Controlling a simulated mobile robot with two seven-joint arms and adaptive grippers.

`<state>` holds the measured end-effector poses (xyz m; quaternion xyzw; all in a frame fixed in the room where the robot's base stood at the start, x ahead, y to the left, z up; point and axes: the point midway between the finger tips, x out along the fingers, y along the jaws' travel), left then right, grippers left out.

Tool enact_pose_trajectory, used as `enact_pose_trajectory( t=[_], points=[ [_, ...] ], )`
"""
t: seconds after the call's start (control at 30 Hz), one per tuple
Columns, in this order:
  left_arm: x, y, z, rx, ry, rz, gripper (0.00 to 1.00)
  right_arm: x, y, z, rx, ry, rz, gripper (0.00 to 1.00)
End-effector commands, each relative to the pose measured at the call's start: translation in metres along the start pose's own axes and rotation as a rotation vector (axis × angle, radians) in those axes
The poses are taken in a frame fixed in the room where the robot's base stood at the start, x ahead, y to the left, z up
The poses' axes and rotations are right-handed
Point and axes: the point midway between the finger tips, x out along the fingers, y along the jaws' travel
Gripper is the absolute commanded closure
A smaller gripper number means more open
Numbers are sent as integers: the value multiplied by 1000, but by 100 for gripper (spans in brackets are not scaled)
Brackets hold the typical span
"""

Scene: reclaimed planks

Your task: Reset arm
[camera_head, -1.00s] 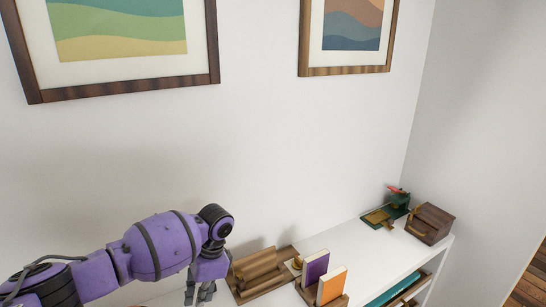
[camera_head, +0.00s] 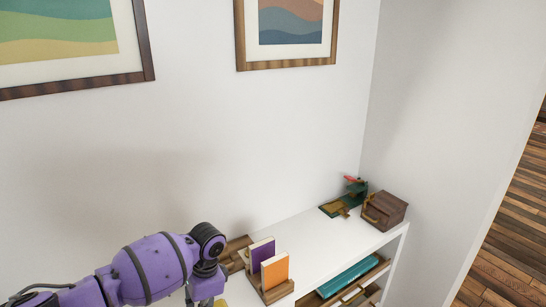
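My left arm, purple with dark joints, comes in from the lower left over the white shelf unit (camera_head: 320,238). Its wrist bends down at the left end of the visible shelf top. Only a little of my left gripper (camera_head: 197,302) shows at the bottom edge, and its fingertips are cut off. I cannot tell whether it is open or shut. My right gripper is not in view.
A purple book (camera_head: 262,251) and an orange book (camera_head: 274,271) stand in a wooden holder beside my wrist. A wooden chest (camera_head: 384,210) and a green object (camera_head: 352,192) are at the far right end. A teal item (camera_head: 348,278) lies on the lower shelf. Framed pictures (camera_head: 288,66) hang on the wall.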

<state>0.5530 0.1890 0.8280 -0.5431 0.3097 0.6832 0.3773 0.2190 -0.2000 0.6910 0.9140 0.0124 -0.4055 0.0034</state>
Motion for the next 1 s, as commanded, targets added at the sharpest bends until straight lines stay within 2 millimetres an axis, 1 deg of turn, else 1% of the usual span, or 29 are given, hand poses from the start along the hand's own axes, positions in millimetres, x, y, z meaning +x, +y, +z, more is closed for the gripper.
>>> enact_pose_trajectory(
  t=[0.03,0.17,0.2,0.27,0.3,0.37,0.4,0.5,0.57,0.6,0.67,0.77,0.87,0.9,0.97,1.0],
  points=[
    [17,14,-5,-2,29,10,100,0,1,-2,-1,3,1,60],
    [55,50,-24,-11,127,29,100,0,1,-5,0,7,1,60],
    [67,63,-30,-20,162,35,100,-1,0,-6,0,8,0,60],
    [85,86,-39,-35,222,48,100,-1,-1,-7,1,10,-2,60],
    [97,102,-44,-51,265,58,100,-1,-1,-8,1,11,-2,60],
    [113,127,-53,-86,337,71,100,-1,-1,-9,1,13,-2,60],
    [122,144,-57,-114,388,79,100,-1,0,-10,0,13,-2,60],
    [140,181,-63,-205,513,92,100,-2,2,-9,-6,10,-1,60],
    [147,199,-63,-270,583,93,100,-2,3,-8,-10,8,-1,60],
    [150,210,-60,-318,626,91,100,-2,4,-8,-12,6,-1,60],
    [154,224,-54,-392,687,82,100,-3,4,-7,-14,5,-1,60],
    [159,240,-34,-526,772,51,100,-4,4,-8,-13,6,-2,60],
    [162,252,-1,-665,836,-5,100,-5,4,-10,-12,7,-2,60],
    [163,255,14,-718,855,-34,100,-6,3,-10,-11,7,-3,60],
    [164,259,40,-792,875,-81,100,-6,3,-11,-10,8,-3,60],
    [163,262,57,-833,884,-114,100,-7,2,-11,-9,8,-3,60]
  ],
)
